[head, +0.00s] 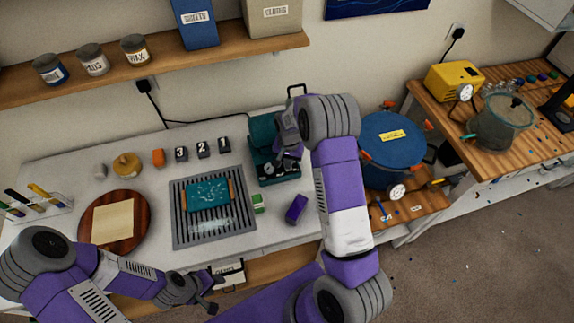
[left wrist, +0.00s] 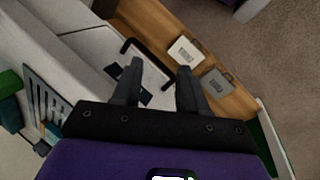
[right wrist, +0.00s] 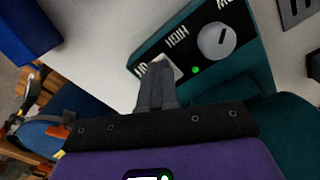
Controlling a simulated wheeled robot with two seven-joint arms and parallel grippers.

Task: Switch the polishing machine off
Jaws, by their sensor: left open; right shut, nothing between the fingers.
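The teal polishing machine (head: 262,130) stands at the back right of the white worktop, partly hidden by my right arm. In the right wrist view its dark front panel (right wrist: 150,55) shows a grey round knob (right wrist: 216,40), HIGH lettering, a lit green lamp (right wrist: 195,70) and a pale switch (right wrist: 165,68) by partly covered lettering. My right gripper (right wrist: 157,68) is shut and empty, its tips overlapping the switch; I cannot tell whether they touch. It also shows at the panel in the head view (head: 283,163). My left gripper (head: 212,292) is open and empty by the worktop's front edge.
A grated tray (head: 180,232) with a teal piece lies left of the machine. A blue lidded pot (head: 390,150) stands to the right. A shelf (head: 150,68) runs above the worktop.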

